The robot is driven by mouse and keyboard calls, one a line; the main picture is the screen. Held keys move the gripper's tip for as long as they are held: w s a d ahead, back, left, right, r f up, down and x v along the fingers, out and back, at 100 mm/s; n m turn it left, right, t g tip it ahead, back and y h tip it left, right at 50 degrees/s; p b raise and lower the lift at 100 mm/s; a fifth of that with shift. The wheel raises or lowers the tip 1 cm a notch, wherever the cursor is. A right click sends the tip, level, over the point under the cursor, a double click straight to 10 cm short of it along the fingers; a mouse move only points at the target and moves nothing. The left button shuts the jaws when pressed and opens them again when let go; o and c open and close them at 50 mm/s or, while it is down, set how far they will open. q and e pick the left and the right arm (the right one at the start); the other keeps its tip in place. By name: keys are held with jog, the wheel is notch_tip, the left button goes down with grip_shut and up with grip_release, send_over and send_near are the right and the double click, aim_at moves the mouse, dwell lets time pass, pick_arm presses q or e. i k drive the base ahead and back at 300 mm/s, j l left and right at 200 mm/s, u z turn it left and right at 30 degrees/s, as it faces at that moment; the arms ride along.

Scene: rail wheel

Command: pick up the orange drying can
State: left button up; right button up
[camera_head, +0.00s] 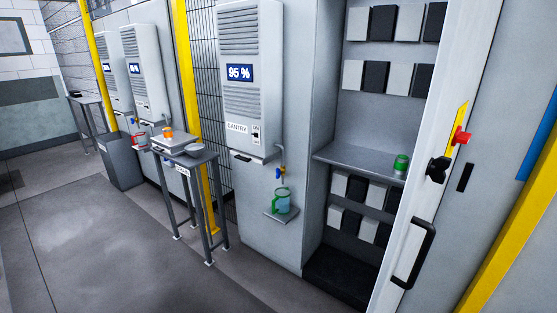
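A small orange can (168,132) stands upright on a flat light piece at the back left of a narrow grey table (190,156), in the left middle of the head view. It is small and far off, so its details are hard to make out. Neither of my grippers shows in this view, so I cannot tell where they are relative to the can.
A grey dish (194,148) sits beside the can. A red container (140,141) is behind left. A green-handled jug (283,201) rests on a ledge below the "95 %" unit (252,75). A green can (401,163) stands on the open cabinet's shelf. Floor (90,240) is clear at left.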

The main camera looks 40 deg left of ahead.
aim_at(168, 133)
jog(key=u, duration=2)
jog(key=i+z, duration=0.1)
jog(key=i, duration=0.4)
jog(key=i+j+z, duration=0.15)
jog(key=i, duration=0.3)
jog(key=i+j+z, duration=0.1)
jog(key=i, duration=0.4)
jog(key=i+j+z, duration=0.1)
jog(key=i+j, duration=0.15)
jog(key=i, duration=0.2)
jog(key=i+j+z, duration=0.15)
jog(key=i, duration=0.35)
jog(key=i+j+z, duration=0.1)
jog(key=i+j, duration=0.3)
